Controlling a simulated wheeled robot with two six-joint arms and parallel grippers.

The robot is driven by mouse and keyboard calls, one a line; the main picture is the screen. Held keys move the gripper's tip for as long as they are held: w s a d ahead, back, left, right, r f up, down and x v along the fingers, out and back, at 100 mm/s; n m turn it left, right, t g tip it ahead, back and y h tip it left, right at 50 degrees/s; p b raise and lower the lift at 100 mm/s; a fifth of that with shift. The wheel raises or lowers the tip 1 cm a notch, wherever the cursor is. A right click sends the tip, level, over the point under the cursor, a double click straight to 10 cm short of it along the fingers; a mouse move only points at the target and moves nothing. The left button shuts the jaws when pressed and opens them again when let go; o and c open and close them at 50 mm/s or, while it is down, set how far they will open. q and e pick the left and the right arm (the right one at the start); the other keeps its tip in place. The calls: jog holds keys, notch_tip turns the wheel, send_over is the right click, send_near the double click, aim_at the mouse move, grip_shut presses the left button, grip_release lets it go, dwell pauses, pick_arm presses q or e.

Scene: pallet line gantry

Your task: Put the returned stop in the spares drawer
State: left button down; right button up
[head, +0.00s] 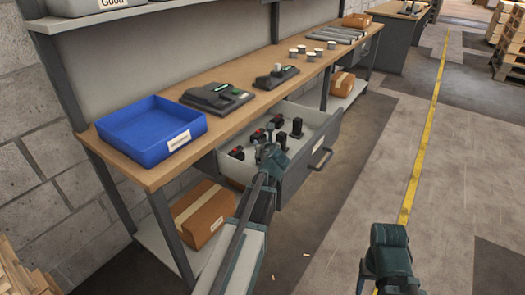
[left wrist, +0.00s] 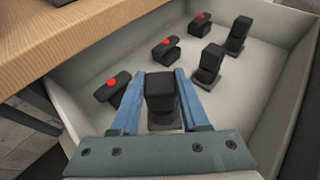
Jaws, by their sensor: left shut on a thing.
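The spares drawer (head: 300,178) stands open under the bench; its pale inside (left wrist: 225,105) fills much of the left wrist view. My left gripper (head: 268,150) is inside its outline, shut on a plain black stop (left wrist: 162,95). The fingers (left wrist: 162,88) lie on both sides of the stop, which looks upright. I cannot tell whether its base touches the drawer floor. In the drawer stand two plain black stops (left wrist: 208,65) (left wrist: 238,35) and three red-marked ones (left wrist: 113,86) (left wrist: 166,46) (left wrist: 200,22). My right gripper's fingers do not show.
A blue tray (head: 150,128) is on the bench (head: 235,112) at left, beside two dark fixtures (head: 217,96) (head: 276,77). Several pale round parts and grey bars lie farther along. A cardboard box (head: 203,212) is on the lower shelf.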

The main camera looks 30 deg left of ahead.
pick_arm(q)
jog(key=shift+f, duration=0.4)
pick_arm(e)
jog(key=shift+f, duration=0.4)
pick_arm(q)
jog(key=shift+f+b, duration=0.5)
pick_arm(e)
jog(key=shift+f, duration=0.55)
pick_arm(q)
jog(key=shift+f, duration=0.15)
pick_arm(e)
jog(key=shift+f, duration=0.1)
pick_arm(q)
jog(key=shift+c, duration=2)
grip_release()
